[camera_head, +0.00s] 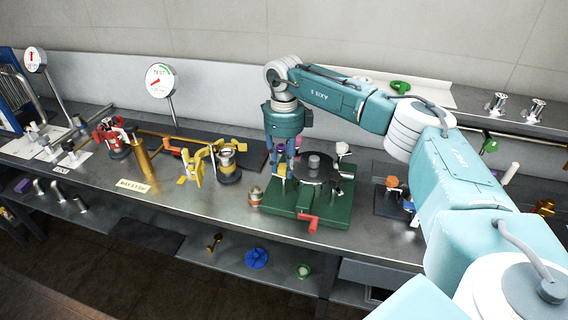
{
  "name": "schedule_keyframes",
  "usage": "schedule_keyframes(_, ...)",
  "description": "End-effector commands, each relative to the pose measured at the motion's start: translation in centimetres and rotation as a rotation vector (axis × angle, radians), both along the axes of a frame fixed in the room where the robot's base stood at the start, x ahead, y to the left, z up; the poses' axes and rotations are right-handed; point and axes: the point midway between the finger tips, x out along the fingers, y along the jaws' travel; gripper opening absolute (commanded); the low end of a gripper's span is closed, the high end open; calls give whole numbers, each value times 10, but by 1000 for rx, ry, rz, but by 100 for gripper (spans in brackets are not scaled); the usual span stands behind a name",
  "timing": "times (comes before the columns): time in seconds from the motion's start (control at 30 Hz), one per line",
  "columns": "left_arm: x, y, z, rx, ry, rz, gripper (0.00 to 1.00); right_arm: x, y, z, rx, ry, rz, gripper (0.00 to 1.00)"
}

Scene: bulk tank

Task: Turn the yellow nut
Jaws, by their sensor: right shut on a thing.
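A small yellow piece, which looks like the yellow nut (281,170), shows at the left back of a green stand (285,209). My right gripper (285,166) points down from above and its fingers are shut on this piece. The fingers hide much of it, so its exact shape and seat cannot be told. A dark round disc (316,167) with a grey hub sits on the stand, just right of the fingers. A red handle (309,223) sticks out at the stand's front. My left gripper is not in view.
Yellow clamp parts (192,166) and a red valve (116,136) are farther left. An orange-capped fitting (392,184) is on the right. Gauges (160,81) stand at the back.

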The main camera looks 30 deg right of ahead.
Motion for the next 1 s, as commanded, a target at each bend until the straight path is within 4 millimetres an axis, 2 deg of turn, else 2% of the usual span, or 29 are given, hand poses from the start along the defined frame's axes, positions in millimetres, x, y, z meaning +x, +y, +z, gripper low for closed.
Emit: schedule_keyframes(1.0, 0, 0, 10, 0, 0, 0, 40, 2, -1, 3, 1, -5, -966, 3)
